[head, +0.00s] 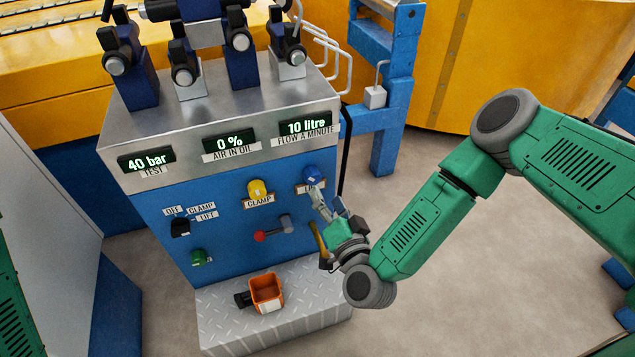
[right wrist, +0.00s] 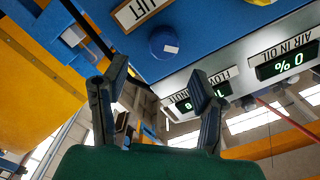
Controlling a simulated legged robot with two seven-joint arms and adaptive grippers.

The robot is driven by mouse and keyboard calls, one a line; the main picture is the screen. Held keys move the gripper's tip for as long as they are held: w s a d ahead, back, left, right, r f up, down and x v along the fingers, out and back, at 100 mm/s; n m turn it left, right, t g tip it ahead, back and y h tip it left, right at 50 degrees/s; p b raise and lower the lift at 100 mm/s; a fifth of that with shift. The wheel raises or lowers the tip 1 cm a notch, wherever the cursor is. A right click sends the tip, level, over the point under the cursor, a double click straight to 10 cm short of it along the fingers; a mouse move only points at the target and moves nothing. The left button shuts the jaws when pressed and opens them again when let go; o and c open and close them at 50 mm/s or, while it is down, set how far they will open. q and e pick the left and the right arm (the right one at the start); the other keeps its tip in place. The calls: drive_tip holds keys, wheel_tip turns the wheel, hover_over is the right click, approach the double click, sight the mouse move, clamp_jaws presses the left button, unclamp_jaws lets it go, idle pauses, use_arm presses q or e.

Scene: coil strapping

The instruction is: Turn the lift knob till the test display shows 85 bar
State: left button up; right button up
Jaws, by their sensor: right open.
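The lift knob (head: 312,174) is a blue round knob at the upper right of the blue panel, above a label partly hidden by my right gripper. In the right wrist view the blue knob (right wrist: 164,42) has a pale mark on its face, near the LIFT label (right wrist: 140,10). My right gripper (head: 327,201) is just below the knob in the head view. In the right wrist view its fingers (right wrist: 157,76) are spread and empty, with the knob beyond their tips. The test display (head: 147,160) reads 40 bar. My left gripper is out of view.
A yellow clamp knob (head: 257,188), a red-ended lever (head: 272,230), a black selector (head: 180,227) and a green knob (head: 201,257) share the panel. An orange bin (head: 266,292) sits on the tread-plate step (head: 220,325). A blue frame (head: 388,125) stands to the right.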

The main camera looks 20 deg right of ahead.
sight(317, 179)
drive_tip(key=w, duration=0.1)
drive_tip(key=w+a, duration=0.1)
drive_tip(key=w+b, duration=0.1)
drive_tip(key=shift+w+a, duration=0.25)
drive_tip(key=shift+w, duration=0.1)
drive_tip(key=w, duration=0.1)
drive_tip(key=w+d+b, duration=0.1)
drive_tip(key=w, duration=0.1)
drive_tip(key=shift+w+d+f, duration=0.1)
drive_tip(key=shift+w+d, duration=0.1)
drive_tip(key=shift+d, duration=0.2)
drive_tip(key=shift+a, duration=0.65)
drive_tip(key=c, duration=0.4)
drive_tip(key=shift+a, duration=0.1)
drive_tip(key=c, duration=0.7)
drive_tip(key=shift+d, duration=0.3)
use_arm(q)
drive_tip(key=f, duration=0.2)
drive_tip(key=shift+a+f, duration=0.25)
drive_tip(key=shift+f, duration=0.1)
use_arm(e)
drive_tip(key=shift+w+d+m, duration=0.1)
drive_tip(key=shift+m, duration=0.2)
